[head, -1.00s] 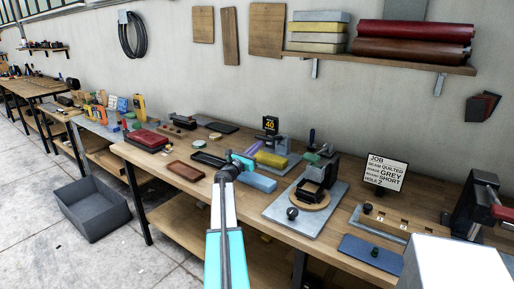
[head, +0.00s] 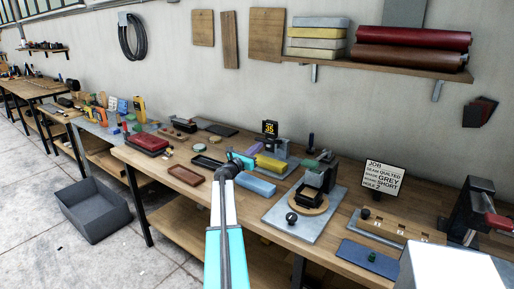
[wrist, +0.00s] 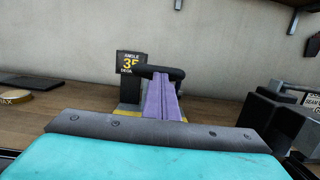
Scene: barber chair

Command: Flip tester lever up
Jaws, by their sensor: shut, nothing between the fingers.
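The tester stands on the workbench with a small black angle display (head: 270,128), which also shows in the wrist view (wrist: 131,64) and reads 35. Its lever (wrist: 160,100) is a purple bar with a black cross handle at its far end, seen beyond my gripper in the wrist view. In the head view the lever is small and partly hidden near my gripper. My gripper (head: 243,160), teal with dark parts, is shut and empty in front of the tester. In the wrist view my gripper's grey front edge (wrist: 155,130) covers the lever's near end; contact cannot be told.
A light blue block (head: 254,187) lies just in front of the tester. Brown (head: 186,175) and black (head: 207,162) trays lie to the left. A grey-based press (head: 300,215) stands to the right, with a job sign (head: 384,180) behind it. A grey bin (head: 95,210) is on the floor.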

